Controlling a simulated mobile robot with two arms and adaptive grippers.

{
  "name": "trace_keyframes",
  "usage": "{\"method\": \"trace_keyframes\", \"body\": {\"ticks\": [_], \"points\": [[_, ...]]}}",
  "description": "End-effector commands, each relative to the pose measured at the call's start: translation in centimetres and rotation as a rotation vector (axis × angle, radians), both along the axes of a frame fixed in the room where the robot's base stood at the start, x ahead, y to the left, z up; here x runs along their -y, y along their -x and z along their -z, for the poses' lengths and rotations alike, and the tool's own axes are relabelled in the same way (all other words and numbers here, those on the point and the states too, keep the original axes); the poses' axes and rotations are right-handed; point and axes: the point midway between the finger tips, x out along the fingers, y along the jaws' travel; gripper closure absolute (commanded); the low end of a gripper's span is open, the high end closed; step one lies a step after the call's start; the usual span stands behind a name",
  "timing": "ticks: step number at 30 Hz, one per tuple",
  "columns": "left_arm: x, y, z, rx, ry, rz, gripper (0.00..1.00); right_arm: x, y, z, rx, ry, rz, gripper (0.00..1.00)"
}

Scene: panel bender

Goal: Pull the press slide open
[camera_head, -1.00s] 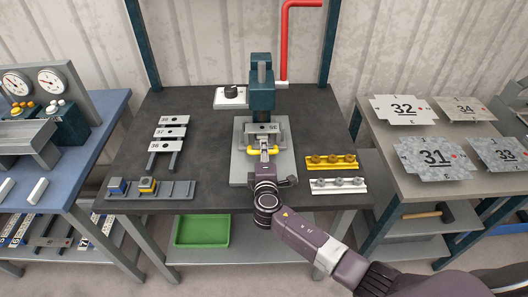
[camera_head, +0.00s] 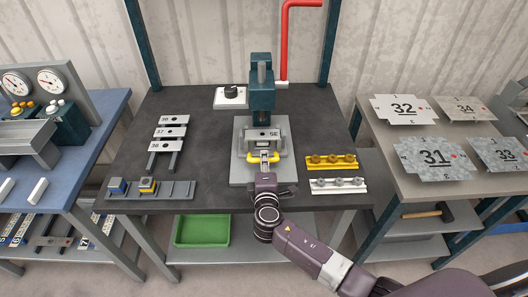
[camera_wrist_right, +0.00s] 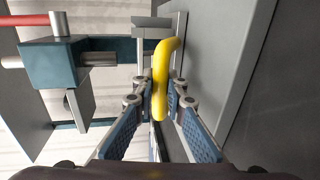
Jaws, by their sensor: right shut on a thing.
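The press (camera_head: 262,95) stands at the back middle of the dark table, with its slide (camera_head: 263,134) on the grey base plate (camera_head: 240,172) below the teal head. My left gripper is not in view.
Yellow (camera_head: 331,162) and white (camera_head: 338,186) holders lie to the right. A red pipe (camera_head: 284,40) rises behind. The table's front edge is below my gripper.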

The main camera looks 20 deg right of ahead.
Motion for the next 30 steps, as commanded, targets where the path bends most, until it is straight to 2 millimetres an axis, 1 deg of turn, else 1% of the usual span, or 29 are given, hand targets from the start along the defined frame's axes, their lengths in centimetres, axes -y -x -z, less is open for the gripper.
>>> {"method": "trace_keyframes", "body": {"ticks": [1,6,9,12,15,23,24,29,30], "points": [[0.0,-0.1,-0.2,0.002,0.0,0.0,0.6,-0.6,1.8,0.5,-0.012,-0.005,-0.003,1.0],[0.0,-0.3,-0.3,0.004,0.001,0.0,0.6,-1.8,6.0,0.6,-0.013,-0.004,-0.003,1.0],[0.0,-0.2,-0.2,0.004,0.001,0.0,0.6,-2.3,7.8,0.6,-0.012,-0.003,-0.001,1.0],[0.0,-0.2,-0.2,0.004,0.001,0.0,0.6,-2.6,9.0,0.5,-0.011,-0.002,-0.001,1.0],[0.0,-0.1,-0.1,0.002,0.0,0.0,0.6,-2.7,9.4,0.3,-0.008,-0.001,0.0,1.0],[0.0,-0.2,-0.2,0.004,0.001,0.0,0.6,-2.7,9.5,0.4,-0.011,-0.002,0.0,1.0],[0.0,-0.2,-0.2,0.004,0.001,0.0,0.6,-2.7,9.5,0.5,-0.011,-0.002,0.0,0.87],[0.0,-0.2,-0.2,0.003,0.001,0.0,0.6,-2.7,9.5,0.4,-0.01,-0.002,0.0,0.7],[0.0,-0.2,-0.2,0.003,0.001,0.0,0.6,-2.7,9.4,0.4,-0.009,-0.002,0.0,0.7]]}}
